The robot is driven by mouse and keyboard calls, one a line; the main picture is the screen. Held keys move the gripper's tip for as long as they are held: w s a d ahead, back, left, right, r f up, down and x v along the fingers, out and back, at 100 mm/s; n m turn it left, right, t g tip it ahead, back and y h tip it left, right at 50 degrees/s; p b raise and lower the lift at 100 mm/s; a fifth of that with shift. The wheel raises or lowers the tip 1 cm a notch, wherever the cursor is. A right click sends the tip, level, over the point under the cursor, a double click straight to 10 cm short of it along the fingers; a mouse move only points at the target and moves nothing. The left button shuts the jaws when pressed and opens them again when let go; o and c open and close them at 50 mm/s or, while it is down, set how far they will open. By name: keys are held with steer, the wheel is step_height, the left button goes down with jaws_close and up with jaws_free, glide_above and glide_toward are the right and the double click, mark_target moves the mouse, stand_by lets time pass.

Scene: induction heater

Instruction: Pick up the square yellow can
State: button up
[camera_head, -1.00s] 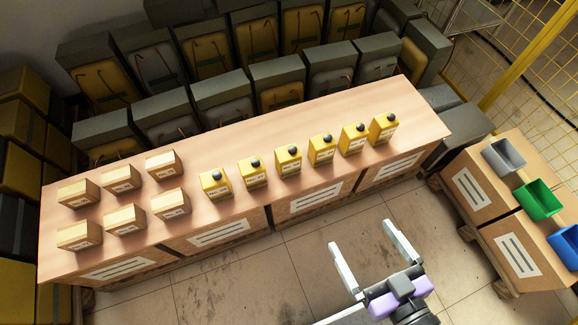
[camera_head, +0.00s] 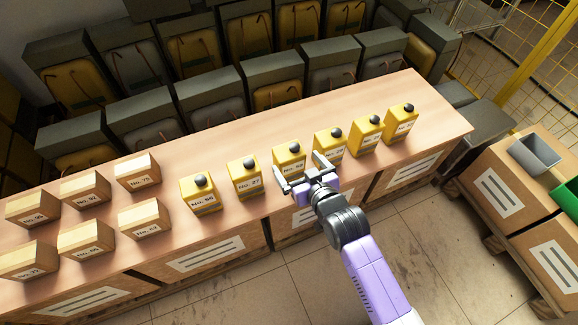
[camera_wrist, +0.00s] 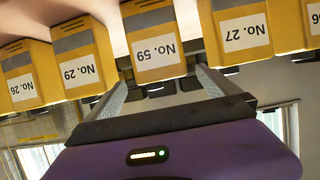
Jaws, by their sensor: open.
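Several square yellow cans with dark round caps stand in a row on the wooden tabletop. The can labelled No. 59 (camera_head: 288,158) is third from the left in the head view, and my gripper (camera_head: 300,172) is at its front. In the wrist view, where the picture is upside down, the No. 59 can (camera_wrist: 155,50) sits straight ahead between the two fingers of my gripper (camera_wrist: 165,80). The fingers are apart with nothing held. The No. 27 can (camera_head: 245,178) and the No. 29 can (camera_head: 329,146) stand on either side.
Several small cardboard boxes (camera_head: 87,190) stand at the left of the long table (camera_head: 370,95). Dark-topped yellow units (camera_head: 275,92) line the back. The strip of table behind the cans is clear.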

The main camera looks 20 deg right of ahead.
mark_target(289, 154)
steer(key=b+x, duration=0.1)
steer(key=x, duration=0.5)
steer(key=shift+w+a+f+b, duration=0.1)
steer(key=shift+w+f+b, duration=0.15)
steer(key=shift+b, duration=0.1)
steer(key=shift+c, duration=0.4)
steer(key=c, duration=1.8)
steer(key=shift+r, duration=0.1)
steer(key=shift+c, duration=1.2)
steer(key=shift+r, duration=0.1)
